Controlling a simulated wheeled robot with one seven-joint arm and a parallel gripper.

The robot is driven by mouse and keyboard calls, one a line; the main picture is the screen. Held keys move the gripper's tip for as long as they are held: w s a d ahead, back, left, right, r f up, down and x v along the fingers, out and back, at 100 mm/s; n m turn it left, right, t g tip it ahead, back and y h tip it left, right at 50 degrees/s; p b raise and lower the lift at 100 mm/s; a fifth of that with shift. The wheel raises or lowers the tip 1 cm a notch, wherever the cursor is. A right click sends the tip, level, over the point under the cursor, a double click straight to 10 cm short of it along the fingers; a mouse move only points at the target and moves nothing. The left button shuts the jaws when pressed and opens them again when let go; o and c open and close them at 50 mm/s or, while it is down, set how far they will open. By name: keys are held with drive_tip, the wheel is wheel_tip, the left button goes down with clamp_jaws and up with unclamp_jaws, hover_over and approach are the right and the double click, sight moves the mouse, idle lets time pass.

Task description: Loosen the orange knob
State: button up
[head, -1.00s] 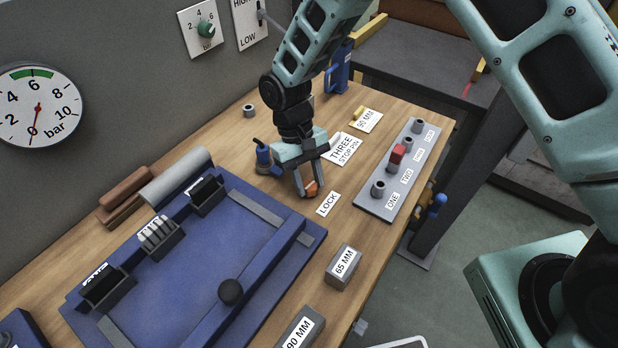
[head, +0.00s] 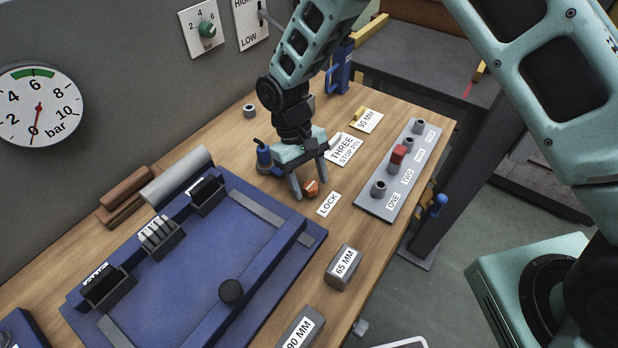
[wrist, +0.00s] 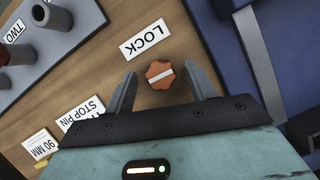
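The orange knob (head: 311,188) stands on the wooden bench beside the LOCK label (head: 328,204). In the wrist view the knob (wrist: 160,74) has a lobed rim and a pale bar across its top. My gripper (head: 312,190) is over the bench at the knob, fingers pointing down. In the wrist view its two fingers (wrist: 163,84) are spread, one on each side of the knob, with a gap on both sides. The gripper holds nothing.
A blue fixture (head: 180,265) lies close on the left. A grey plate (head: 365,205) with several posts and a red block (head: 397,155) is on the right. A 65 MM block (head: 343,266) stands in front. A pressure gauge (head: 38,107) hangs on the wall.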

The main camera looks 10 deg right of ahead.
drive_tip(key=shift+r, duration=0.1)
drive_tip(key=b+v, duration=0.2)
drive_tip(key=v, duration=1.5)
drive_tip(key=shift+b, duration=0.35)
drive_tip(key=shift+r, duration=0.1)
